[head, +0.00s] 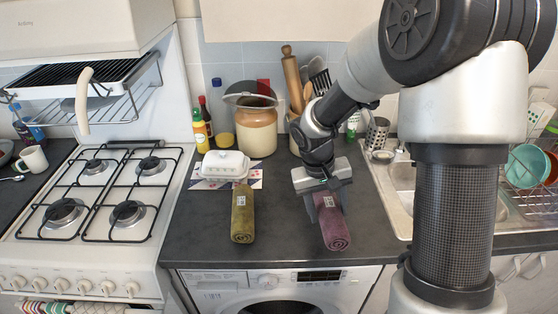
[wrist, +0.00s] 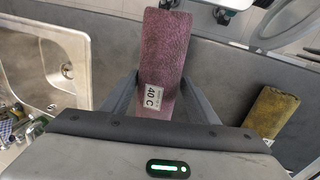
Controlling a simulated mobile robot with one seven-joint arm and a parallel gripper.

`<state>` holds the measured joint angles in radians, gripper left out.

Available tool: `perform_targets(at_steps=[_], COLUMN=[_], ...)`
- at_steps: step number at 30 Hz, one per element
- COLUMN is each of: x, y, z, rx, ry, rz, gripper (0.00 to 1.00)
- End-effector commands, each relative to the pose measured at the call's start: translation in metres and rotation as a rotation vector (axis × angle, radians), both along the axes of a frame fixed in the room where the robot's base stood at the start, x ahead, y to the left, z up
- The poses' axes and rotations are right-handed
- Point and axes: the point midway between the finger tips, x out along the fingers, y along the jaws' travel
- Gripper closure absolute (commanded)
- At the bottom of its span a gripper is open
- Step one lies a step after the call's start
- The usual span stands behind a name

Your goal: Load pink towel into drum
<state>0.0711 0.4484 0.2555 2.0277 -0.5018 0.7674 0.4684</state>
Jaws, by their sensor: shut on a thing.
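The pink towel (head: 334,229) is rolled up, mauve-pink, with a white tag, on the dark counter above the right part of the washer. My gripper (head: 325,205) is over it with a finger on each side, shut on it. In the wrist view the pink towel (wrist: 164,50) runs out between the fingers of my gripper (wrist: 160,95); its tag reads 40 C. I cannot tell whether it is lifted off the counter. The washer (head: 275,290) is under the counter; only its top panel and the upper part of its round door (head: 284,307) show. The drum inside is hidden.
A rolled olive towel (head: 243,214) lies left of the pink one, with a white butter dish (head: 226,164) behind it. A gas stove (head: 100,200) is at left, a sink (head: 397,185) at right. Jars and bottles line the back wall. The counter between the towels is clear.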

Motion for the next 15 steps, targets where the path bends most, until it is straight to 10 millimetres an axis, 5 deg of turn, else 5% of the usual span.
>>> perform_targets(at_steps=[9,15], x=[0.079,0.115], y=[0.050,0.078], z=[0.007,0.023], rx=[0.024,0.009], ry=[0.000,-0.006], rz=[0.602,0.946], gripper=[0.75,0.75])
